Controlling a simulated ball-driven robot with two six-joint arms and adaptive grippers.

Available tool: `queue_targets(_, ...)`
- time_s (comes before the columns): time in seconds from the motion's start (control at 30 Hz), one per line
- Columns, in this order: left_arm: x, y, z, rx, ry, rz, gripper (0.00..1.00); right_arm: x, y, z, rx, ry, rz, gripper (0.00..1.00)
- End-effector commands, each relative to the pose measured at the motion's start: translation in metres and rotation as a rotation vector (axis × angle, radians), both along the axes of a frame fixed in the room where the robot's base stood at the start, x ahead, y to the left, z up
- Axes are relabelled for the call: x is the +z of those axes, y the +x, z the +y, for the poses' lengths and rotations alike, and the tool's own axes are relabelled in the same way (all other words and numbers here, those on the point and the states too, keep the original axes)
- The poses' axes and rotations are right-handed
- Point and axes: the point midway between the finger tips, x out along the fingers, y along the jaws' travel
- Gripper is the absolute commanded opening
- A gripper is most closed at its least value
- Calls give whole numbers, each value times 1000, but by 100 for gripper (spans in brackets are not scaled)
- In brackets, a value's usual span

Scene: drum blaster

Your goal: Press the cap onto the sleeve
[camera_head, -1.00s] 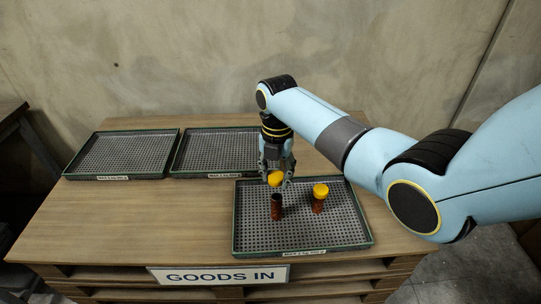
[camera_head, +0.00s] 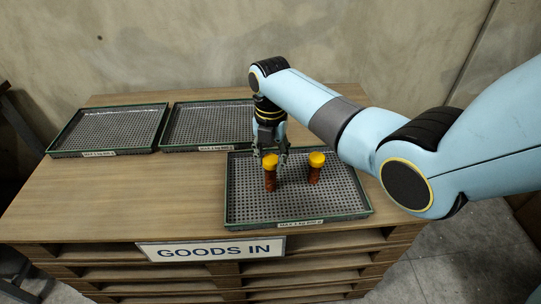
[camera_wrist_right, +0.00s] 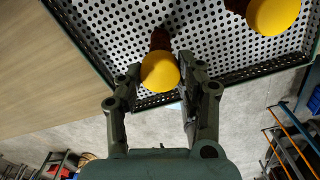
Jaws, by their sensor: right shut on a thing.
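A yellow cap (camera_head: 270,160) is at the top of a reddish-brown sleeve (camera_head: 270,182) standing upright in the front tray. My right gripper (camera_head: 270,159) points down from above and is shut on this cap. In the right wrist view, the cap (camera_wrist_right: 160,72) sits between the two fingers (camera_wrist_right: 161,80), with part of the sleeve (camera_wrist_right: 160,40) showing behind it. No gap shows between cap and sleeve, but I cannot tell how far the cap is seated. My left gripper is not in view.
A second brown sleeve with a yellow cap (camera_head: 316,160) stands to the right in the same perforated tray (camera_head: 340,205). Two empty trays (camera_head: 110,128) (camera_head: 205,125) lie at the back left. The wooden table (camera_head: 130,200) is clear at front left.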

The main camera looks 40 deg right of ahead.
Motion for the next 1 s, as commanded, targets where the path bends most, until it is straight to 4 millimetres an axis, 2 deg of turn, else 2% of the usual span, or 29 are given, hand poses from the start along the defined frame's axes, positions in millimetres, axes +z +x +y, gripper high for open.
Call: queue_targets(1.0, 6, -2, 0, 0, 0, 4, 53, 0, -1, 1, 0, 0, 0, 21)
